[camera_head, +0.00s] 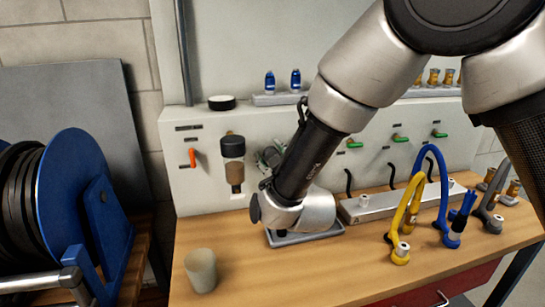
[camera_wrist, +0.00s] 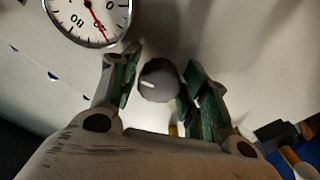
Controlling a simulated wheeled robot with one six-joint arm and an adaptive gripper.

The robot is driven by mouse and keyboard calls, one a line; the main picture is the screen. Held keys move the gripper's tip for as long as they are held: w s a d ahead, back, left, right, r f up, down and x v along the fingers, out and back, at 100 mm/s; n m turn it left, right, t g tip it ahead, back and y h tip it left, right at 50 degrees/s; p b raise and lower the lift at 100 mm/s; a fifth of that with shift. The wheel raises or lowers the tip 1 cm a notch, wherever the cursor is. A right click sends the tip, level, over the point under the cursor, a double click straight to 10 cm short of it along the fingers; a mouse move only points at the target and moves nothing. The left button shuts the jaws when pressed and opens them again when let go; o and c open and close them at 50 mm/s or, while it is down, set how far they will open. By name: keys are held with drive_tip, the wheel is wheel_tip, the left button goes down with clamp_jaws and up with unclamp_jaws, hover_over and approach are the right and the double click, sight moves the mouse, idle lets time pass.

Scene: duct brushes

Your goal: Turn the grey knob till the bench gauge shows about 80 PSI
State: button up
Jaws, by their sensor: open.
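The grey knob (camera_wrist: 159,81) is round with a white pointer line and stands between the two fingers of my gripper (camera_wrist: 160,68) in the wrist view. The green-padded fingers are open. A gap shows on the left of the knob; the right finger is very close, and I cannot tell if it touches. The bench gauge (camera_wrist: 88,18) is a white dial with a metal rim and a red needle, cut off at the top left. Its numbers are turned over, and I cannot read the pressure surely. In the head view my gripper (camera_head: 268,156) is mostly behind my arm, and the knob is hidden.
A filter bowl (camera_head: 232,165) and an orange lever (camera_head: 192,157) are on the panel left of my arm. A cup (camera_head: 200,271) stands at the bench's front left. Yellow (camera_head: 410,205) and blue (camera_head: 440,190) hoses stand at right. A blue reel (camera_head: 85,205) is far left.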

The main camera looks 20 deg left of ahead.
drive_tip(key=c, duration=0.8)
drive_tip(key=m, duration=0.6)
drive_tip(key=shift+m, duration=0.4)
drive_tip(key=m, duration=0.6)
drive_tip(key=shift+m, duration=0.4)
drive_tip(key=o, duration=0.8)
